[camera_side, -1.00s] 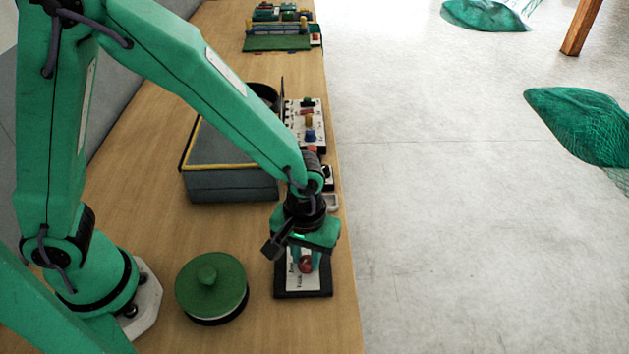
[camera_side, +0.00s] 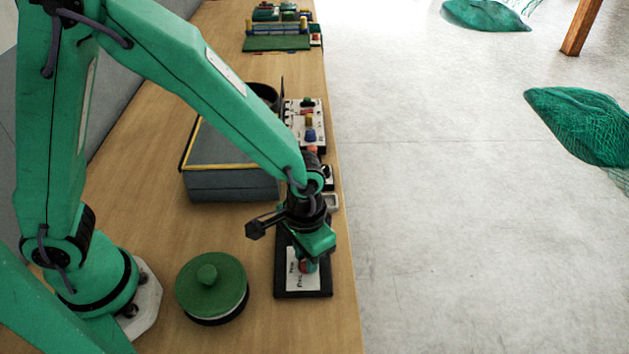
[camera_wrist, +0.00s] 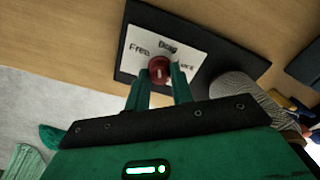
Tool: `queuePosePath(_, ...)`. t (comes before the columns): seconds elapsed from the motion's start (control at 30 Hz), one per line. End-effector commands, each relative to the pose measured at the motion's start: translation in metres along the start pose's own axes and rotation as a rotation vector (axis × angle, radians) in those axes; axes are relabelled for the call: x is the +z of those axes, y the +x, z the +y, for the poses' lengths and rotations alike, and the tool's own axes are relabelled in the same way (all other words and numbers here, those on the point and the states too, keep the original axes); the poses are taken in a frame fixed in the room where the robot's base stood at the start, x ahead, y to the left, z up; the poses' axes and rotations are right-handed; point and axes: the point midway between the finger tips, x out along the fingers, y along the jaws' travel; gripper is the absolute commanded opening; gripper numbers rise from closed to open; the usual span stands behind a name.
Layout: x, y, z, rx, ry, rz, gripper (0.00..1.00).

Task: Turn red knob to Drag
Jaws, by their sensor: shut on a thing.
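The red knob (camera_wrist: 159,69) stands on a white label plate (camera_wrist: 190,42) on a black base. It also shows in the side view (camera_side: 306,267), partly covered by my gripper. In the wrist view the plate reads "Free" at left, "Drag" at the top and a partly hidden word at right. My gripper (camera_wrist: 160,77) is shut on the red knob, with one green finger on each side of it. The knob hides part of the plate, and I cannot tell which word its pointer faces. The black base (camera_side: 282,288) lies flat near the table's right edge.
A round green-lidded pot (camera_side: 211,284) stands left of the base. A grey box with a yellow rim (camera_side: 232,186) is farther back. Beyond it is a white panel with coloured knobs (camera_side: 318,125). The table's edge is close on the right.

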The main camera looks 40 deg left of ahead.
Motion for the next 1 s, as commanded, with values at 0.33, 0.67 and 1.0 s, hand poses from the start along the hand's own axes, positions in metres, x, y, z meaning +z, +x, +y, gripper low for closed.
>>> queuePosePath(0.33,0.0005,-0.0002,-0.0002,0.000,0.294,-0.002,0.00)
queuePosePath(0.67,0.0006,-0.0001,-0.0002,0.000,0.435,-0.002,0.00)
queuePosePath(1.0,0.0006,-0.0001,-0.0003,0.000,0.453,-0.002,0.00)
